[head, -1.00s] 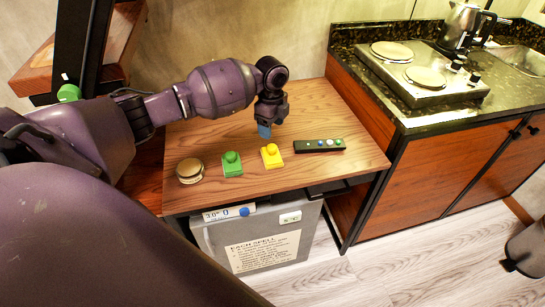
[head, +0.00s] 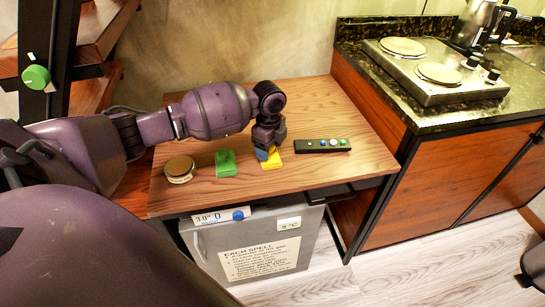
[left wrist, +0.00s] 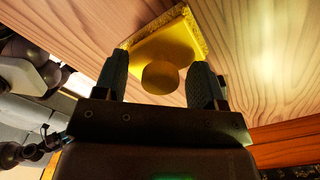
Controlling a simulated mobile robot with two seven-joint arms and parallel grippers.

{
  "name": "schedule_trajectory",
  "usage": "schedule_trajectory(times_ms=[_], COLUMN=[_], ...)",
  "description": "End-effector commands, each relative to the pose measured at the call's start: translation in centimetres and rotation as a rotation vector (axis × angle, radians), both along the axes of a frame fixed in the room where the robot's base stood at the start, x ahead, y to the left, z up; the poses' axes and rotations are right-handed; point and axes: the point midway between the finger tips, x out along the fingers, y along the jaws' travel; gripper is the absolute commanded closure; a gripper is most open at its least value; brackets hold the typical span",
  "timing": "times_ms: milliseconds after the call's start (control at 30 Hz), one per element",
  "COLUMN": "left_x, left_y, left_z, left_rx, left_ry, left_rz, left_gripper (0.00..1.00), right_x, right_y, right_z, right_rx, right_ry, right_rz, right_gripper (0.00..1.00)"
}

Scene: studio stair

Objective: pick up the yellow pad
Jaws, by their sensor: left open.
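The yellow pad (head: 273,162) lies on the wooden table, partly hidden behind my left gripper (head: 264,153) in the head view. In the left wrist view the yellow pad (left wrist: 176,42) shows as a square base with a round knob. My left gripper (left wrist: 162,80) is open there, with one blue-grey fingertip on each side of the knob. A gap shows between the fingers and the knob. My right gripper is in neither view.
On the wooden table (head: 310,183), a green pad (head: 226,164) and a round tan-topped object (head: 179,169) stand left of the yellow pad. A black button strip (head: 322,146) lies to its right. A counter with a hob (head: 436,76) rises at the right.

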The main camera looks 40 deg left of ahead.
Motion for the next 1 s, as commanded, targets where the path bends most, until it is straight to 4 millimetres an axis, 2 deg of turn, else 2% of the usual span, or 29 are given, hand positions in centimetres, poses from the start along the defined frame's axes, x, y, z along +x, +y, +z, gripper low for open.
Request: schedule_trajectory(times_ms=[200, 500, 567, 833, 1000], left_x=[0.1, 0.1, 0.1, 0.1, 0.2], left_y=[0.0, 0.0, 0.0, 0.0, 0.1], left_z=[0.3, 0.2, 0.2, 0.6, 3.0], left_rx=[0.0, 0.0, 0.0, 0.0, 0.002], left_ry=[-0.005, -0.004, -0.005, -0.006, -0.011], left_rz=[0.0, 0.0, 0.0, 0.0, 0.0], left_gripper=[0.36, 0.82, 0.89, 0.89, 0.89], right_x=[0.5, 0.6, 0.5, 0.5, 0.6], right_y=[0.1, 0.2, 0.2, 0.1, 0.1], right_z=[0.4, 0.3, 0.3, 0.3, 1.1], right_rx=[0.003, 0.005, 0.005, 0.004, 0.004], right_ry=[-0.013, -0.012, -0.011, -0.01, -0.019], right_rz=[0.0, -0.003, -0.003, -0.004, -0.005], right_gripper=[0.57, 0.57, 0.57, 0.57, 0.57])
